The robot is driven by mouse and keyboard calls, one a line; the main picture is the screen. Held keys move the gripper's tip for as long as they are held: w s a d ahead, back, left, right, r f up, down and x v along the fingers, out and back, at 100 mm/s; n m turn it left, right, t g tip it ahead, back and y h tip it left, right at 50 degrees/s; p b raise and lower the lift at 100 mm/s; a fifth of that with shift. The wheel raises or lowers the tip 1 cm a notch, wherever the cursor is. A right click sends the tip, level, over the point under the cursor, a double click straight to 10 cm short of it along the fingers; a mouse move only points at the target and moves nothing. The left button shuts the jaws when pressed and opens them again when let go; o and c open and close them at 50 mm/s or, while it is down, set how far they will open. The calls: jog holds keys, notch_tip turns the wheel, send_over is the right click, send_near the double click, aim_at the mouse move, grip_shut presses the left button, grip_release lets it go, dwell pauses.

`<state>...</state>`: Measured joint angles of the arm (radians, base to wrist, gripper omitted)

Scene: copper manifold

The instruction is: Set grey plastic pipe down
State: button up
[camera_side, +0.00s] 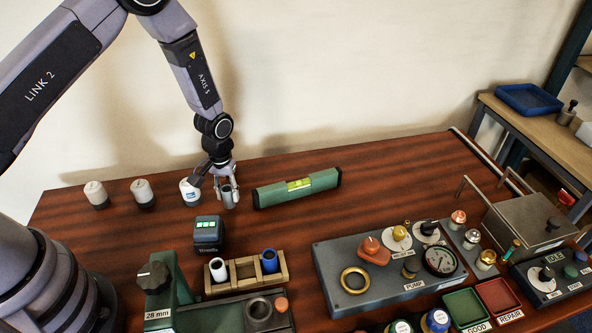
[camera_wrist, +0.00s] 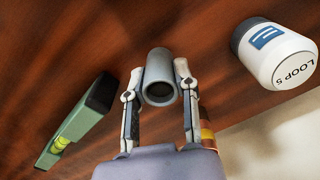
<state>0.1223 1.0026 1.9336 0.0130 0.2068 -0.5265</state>
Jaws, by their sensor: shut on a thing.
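The grey plastic pipe (camera_side: 228,197) is a short open tube at the back of the wooden table. It stands roughly upright between the fingers of my gripper (camera_side: 226,184). In the wrist view the grey pipe (camera_wrist: 159,78) shows its open end, and the fingers of my gripper (camera_wrist: 159,95) are closed on both its sides. Whether the pipe's lower end touches the table is hard to tell.
A white canister labelled LOOP 5 (camera_wrist: 284,55) stands close left of the pipe in the side view. A green spirit level (camera_side: 297,188) lies close to the right. A dark box with a green display (camera_side: 207,234) stands in front. Bare table (camera_side: 270,225) lies between.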

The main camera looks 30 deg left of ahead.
jog(key=shift+f, duration=0.1)
jog(key=o, duration=0.9)
notch_tip(320, 180, up, 12)
notch_tip(320, 180, up, 18)
jog(key=m+t, duration=0.2)
send_over(227, 191)
jog(key=s+a, duration=0.3)
jog(key=s, duration=0.4)
jog(key=s+a+r+m+t, duration=0.1)
jog(key=s+r, duration=0.3)
jog(key=s, duration=0.5)
jog(key=s+a+r+m+t, duration=0.1)
jog(key=s+r+t, duration=0.1)
jog(key=s+r, duration=0.3)
jog(key=s, duration=0.4)
jog(key=shift+t, duration=0.3)
jog(key=shift+o, duration=0.2)
